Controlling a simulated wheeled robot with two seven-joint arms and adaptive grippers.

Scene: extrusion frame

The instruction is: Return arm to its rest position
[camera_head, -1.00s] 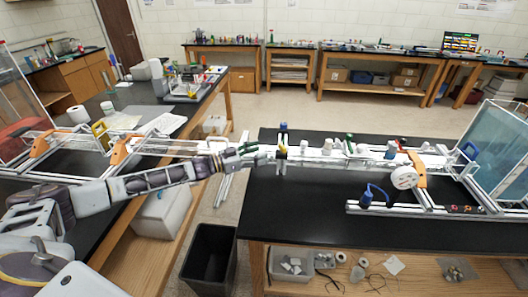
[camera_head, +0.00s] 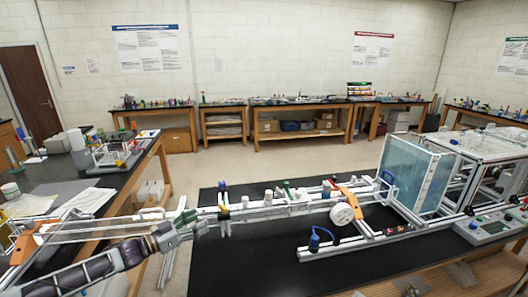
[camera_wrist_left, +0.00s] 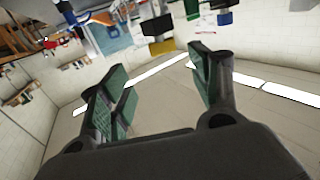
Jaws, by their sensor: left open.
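My left arm (camera_head: 100,267) reaches in from the lower left of the head view, stretched toward the left end of the extrusion frame on the dark bench. My left gripper (camera_head: 203,222) is just left of and a little below the blue-and-yellow piece (camera_head: 223,200) at that end. In the left wrist view the gripper (camera_wrist_left: 158,68) has its two green-padded fingers spread, with nothing between them. My right gripper is out of view.
The long white extrusion rail (camera_head: 262,211) carries several small parts and a white spool (camera_head: 342,216). A blue clamp-like part (camera_head: 315,240) stands in front. A tinted clear box (camera_head: 415,175) is at right. A second dark bench (camera_head: 60,178) stands at left, with a floor gap between.

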